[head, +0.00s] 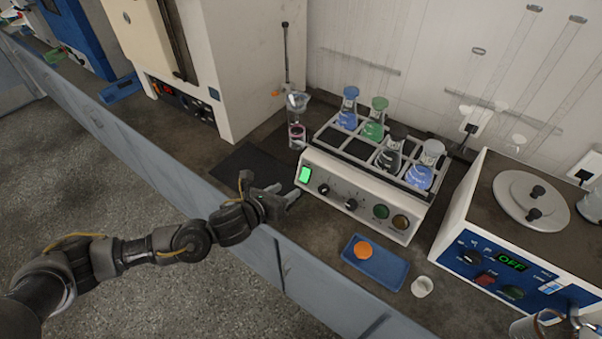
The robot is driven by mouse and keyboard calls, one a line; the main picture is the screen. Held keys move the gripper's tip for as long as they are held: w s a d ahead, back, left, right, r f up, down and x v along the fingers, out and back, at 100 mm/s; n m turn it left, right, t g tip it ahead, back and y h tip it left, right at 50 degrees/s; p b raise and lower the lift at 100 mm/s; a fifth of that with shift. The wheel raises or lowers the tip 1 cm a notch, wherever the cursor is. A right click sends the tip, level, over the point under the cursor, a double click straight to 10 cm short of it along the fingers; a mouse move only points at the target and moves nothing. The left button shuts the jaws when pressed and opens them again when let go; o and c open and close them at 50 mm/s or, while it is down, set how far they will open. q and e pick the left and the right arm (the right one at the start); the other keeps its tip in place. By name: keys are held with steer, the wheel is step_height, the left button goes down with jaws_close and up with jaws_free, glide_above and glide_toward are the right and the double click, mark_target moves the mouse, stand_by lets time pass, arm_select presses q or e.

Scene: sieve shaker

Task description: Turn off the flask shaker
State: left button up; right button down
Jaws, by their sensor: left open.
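The flask shaker (362,178) is a pale box on the bench with a rack of several flasks on top, holding blue, green and clear liquid. Its front panel has a lit green display (305,174) at the left, two black knobs (350,204), a green button (381,211) and a brown-orange button (400,221). My left gripper (281,193) is open and empty, just left of the shaker's front panel near the bench edge, apart from the panel as far as I can tell. My right gripper is not in view.
A blue tray (378,268) with an orange disc (363,249) lies in front of the shaker, with a small white cup (422,286) beside it. A machine with a round lid and an "OFF" display (511,261) stands at the right. A glass (297,133) stands behind-left of the shaker.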

mark_target(306, 172)
arm_select(q)
steer(key=w+d+f+m, duration=0.1)
steer(key=w, duration=0.1)
steer(key=w+d+f+m+p, duration=0.1)
steer(key=w, duration=0.2)
steer(key=w+d+f+m+p, duration=0.1)
steer(key=w+d, duration=0.1)
steer(key=w, duration=0.1)
steer(key=shift+w, duration=0.25)
steer(key=shift+w+d+f, duration=0.35)
steer(key=shift+w, duration=0.2)
